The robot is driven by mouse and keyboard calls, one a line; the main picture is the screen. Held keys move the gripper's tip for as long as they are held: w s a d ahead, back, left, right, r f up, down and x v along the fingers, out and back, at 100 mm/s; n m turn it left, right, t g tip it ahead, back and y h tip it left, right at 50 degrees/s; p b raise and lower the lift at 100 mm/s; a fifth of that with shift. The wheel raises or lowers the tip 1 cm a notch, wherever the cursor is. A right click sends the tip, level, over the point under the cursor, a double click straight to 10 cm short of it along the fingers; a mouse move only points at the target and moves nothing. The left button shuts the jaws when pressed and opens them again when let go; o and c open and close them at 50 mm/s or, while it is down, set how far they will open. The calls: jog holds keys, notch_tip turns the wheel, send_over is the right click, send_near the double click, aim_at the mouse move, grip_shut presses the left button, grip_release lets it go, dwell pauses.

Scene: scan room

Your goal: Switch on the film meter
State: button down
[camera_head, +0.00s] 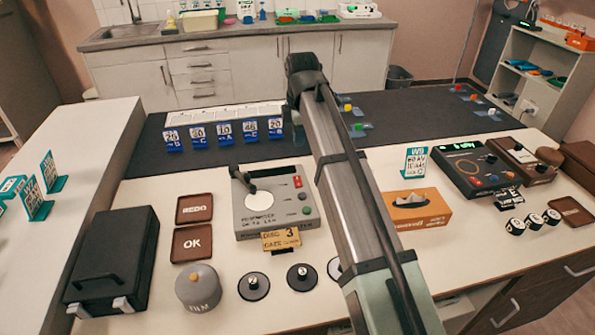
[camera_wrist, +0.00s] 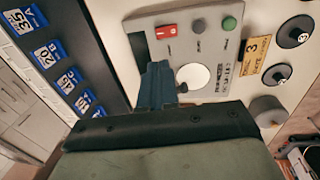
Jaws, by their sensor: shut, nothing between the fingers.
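The film meter appears to be the grey box (camera_head: 286,222) on the bench, with a white disc (camera_head: 258,200) and a dark arm above it. A red switch (camera_head: 297,181), a small grey button and a green button (camera_head: 306,210) line its right side. In the wrist view, the red switch (camera_wrist: 166,30) and green button (camera_wrist: 229,23) show clearly. I cannot tell the switch's state. My gripper (camera_wrist: 157,72) is shut and empty, over the box's far part, apart from the switch in the picture. The fingers hide part of the box; I cannot make them out in the head view.
A yellow label (camera_head: 281,239) and several dark round pieces stand in front of the box. An orange tissue box (camera_head: 417,212) and a dark device (camera_head: 474,165) stand right. Brown OK and REDO trays, a grey pot (camera_head: 198,288) and a black case (camera_head: 115,258) stand left.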

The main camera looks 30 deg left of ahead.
aim_at(297, 178)
jog(key=shift+f, duration=0.1)
jog(key=f, duration=0.4)
jog(key=w+a+f, duration=0.1)
jog(key=f, duration=0.8)
jog(key=shift+w+a+f, duration=0.15)
jog(key=shift+w+f, duration=0.05)
jog(key=shift+f, duration=0.15)
jog(key=shift+a+f, duration=0.1)
jog(key=shift+f, duration=0.1)
dwell(0.4)
jog(key=shift+s+d+r, duration=0.15)
jog(key=shift+s+d, duration=0.35)
jog(key=shift+d, duration=0.1)
jog(key=shift+r, duration=0.1)
notch_tip(297, 178, up, 14)
jog(key=s+d, duration=0.1)
jog(key=shift+s+d, duration=0.15)
jog(key=shift+s, duration=0.05)
